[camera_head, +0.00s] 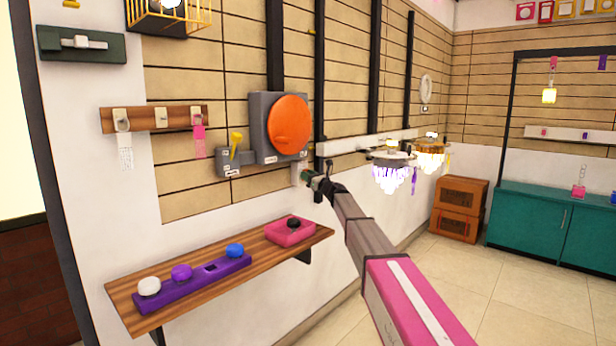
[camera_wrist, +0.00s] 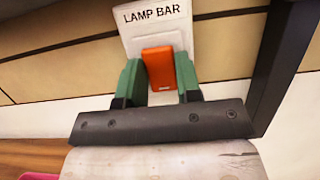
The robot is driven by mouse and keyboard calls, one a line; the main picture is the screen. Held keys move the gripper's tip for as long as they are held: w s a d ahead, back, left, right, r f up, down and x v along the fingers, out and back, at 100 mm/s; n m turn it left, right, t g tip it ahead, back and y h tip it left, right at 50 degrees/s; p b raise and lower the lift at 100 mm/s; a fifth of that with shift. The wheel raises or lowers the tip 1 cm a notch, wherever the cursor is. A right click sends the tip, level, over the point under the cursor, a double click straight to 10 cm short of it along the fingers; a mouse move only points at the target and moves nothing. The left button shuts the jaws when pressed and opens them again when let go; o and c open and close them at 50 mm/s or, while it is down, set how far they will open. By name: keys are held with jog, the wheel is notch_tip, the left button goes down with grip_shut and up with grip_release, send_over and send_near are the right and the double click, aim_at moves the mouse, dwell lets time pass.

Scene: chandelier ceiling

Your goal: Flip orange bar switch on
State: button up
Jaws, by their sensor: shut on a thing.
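The orange bar switch (camera_wrist: 159,66) sits on a white wall plate (camera_wrist: 138,37) labelled "LAMP BAR" in the wrist view. My gripper (camera_wrist: 158,84) has a green finger on each side of the orange bar and is shut on it. In the head view, my gripper (camera_head: 316,180) is at the wall beside the white plate (camera_head: 297,171), below the grey box with the orange disc. The orange bar itself cannot be made out there.
A grey box (camera_head: 260,152) with an orange disc (camera_head: 289,125) and a small yellow lever (camera_head: 237,141) are mounted just left. A wooden shelf (camera_head: 205,285) with knobbed panels juts out below. Hanging lamps (camera_head: 391,155) are to the right. Open floor lies at right.

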dwell(0.4)
jog(key=o, duration=0.9)
jog(key=shift+s+f, duration=0.1)
jog(key=v, duration=1)
jog(key=shift+s+d+f, duration=0.15)
jog(key=shift+d+f, duration=0.1)
